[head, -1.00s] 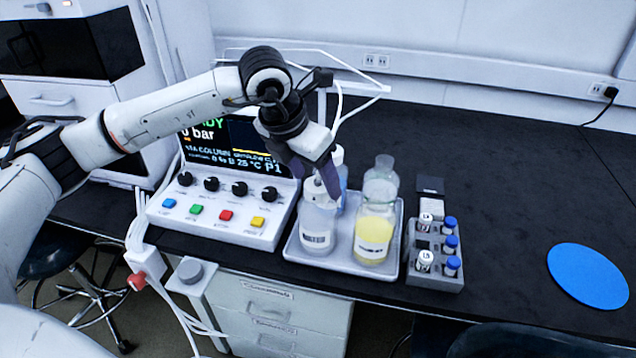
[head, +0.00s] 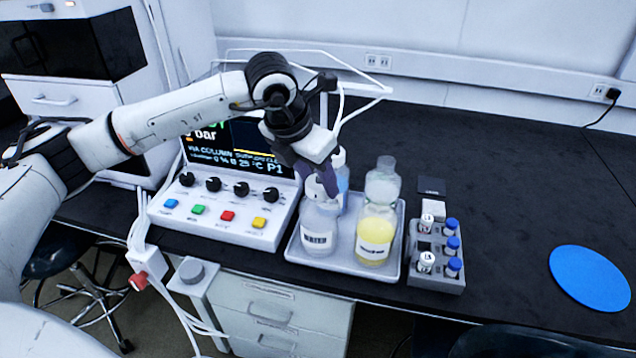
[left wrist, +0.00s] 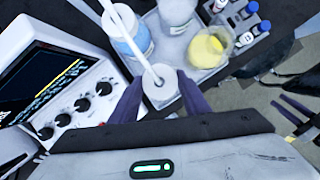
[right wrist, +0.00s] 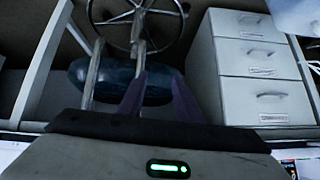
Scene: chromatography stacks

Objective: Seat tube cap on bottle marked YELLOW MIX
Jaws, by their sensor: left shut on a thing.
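My left gripper (head: 318,180) is shut on a white tube cap (left wrist: 160,88), with a white tube running up from it. It is at the top of the front-left bottle (head: 319,232), which is clear with a barcode label. I cannot tell whether the cap touches that bottle. A bottle with yellow liquid (head: 373,238) stands just right of it; it also shows in the left wrist view (left wrist: 207,48). The label wording is too small to read. My right gripper (right wrist: 158,78) is open and empty, away from the bottles.
A pale tray (head: 398,262) holds the bottles, including a clear one (head: 382,186) and a bluish one (head: 341,183) behind. A grey vial rack (head: 436,280) stands right of it. A control box (head: 225,228) is on the left. The right bench is mostly clear around a blue disc (head: 590,278).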

